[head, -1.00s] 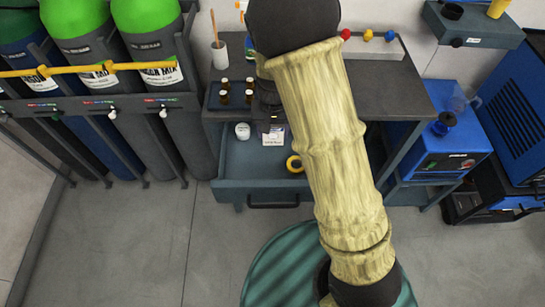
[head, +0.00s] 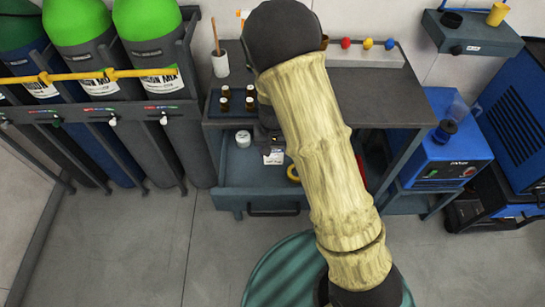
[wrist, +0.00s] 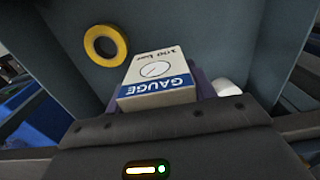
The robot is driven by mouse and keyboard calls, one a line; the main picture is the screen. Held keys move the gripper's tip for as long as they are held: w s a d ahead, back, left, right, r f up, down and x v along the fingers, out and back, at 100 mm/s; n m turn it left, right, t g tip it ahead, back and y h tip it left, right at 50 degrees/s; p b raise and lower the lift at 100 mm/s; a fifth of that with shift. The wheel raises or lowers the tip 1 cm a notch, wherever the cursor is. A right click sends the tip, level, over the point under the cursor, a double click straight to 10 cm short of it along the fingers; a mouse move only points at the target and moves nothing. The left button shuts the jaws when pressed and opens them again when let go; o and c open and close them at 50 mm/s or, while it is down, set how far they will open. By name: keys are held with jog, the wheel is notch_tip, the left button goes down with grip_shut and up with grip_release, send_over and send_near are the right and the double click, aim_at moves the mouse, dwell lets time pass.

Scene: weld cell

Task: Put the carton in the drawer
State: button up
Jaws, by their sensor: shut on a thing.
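The carton (head: 273,157) is a small white box with a blue band reading GAUGE; it also shows large in the wrist view (wrist: 157,75). My gripper (head: 269,144) is shut on it, its dark body filling the lower wrist view. The drawer (head: 230,176) is pulled out below the bench, blue-grey, with a dark handle on its front. The carton is over the drawer's inside; I cannot tell whether it touches the floor. My arm hides part of the drawer's right side.
A yellow tape roll (wrist: 106,45) lies in the drawer right of the carton in the head view. A white round tub (head: 243,139) is to its left. Small brown bottles (head: 250,103) stand in a tray on the bench above. Gas cylinders stand at left.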

aim_at(273, 157)
jog(key=shift+a+f, duration=0.15)
jog(key=shift+f, duration=1.7)
jog(key=shift+f, duration=0.1)
jog(key=o, duration=1.2)
jog(key=shift+c, duration=0.2)
notch_tip(273, 157, up, 12)
jog(key=shift+r+p, duration=0.1)
jog(key=shift+p, duration=0.2)
